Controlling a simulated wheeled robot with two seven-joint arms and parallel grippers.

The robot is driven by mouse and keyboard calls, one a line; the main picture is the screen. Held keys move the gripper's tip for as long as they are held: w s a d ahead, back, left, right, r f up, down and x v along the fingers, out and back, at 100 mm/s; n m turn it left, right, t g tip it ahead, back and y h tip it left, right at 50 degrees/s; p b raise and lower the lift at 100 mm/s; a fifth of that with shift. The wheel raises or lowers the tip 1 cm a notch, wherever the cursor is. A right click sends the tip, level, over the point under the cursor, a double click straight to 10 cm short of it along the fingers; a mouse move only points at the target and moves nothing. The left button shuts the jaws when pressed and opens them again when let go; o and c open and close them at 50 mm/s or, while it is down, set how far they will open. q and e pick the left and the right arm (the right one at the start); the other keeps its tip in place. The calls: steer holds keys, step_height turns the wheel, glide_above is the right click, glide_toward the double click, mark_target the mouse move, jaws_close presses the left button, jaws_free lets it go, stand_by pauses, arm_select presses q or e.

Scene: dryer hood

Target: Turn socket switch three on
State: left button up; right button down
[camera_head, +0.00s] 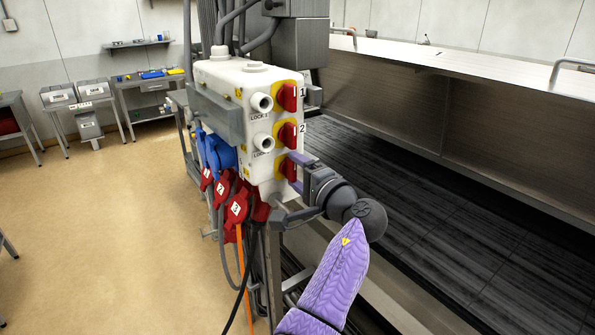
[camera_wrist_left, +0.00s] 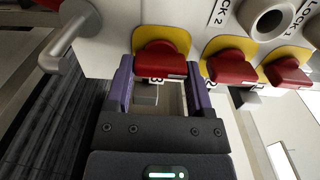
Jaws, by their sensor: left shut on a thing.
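The white socket box (camera_head: 225,85) carries three red rotary switches on yellow plates in a column, numbered 1, 2 and 3. Switch three (camera_head: 288,169) is the lowest, and its red knob also shows in the left wrist view (camera_wrist_left: 160,58). My left gripper (camera_head: 297,172) reaches it from the right in the head view. Its purple fingers are shut on the red knob, one on each side, as the left wrist view (camera_wrist_left: 160,82) shows. The fingers partly hide the knob and its number. The knob's turn looks much like that of the other two. My right gripper is not in view.
Switch one (camera_head: 287,97) and switch two (camera_head: 287,135) sit above, next to grey-white lock sockets (camera_head: 262,102). Blue and red plugs (camera_head: 237,208) with hanging cables are below the box. A metal hood and dark conveyor (camera_head: 430,220) lie to the right. Open floor is at left.

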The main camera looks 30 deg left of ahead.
arm_select(q)
steer(key=o, duration=1.2)
steer(key=shift+o, duration=0.2)
steer(key=b+v, duration=0.3)
steer(key=v, duration=0.7)
steer(key=shift+f, duration=0.1)
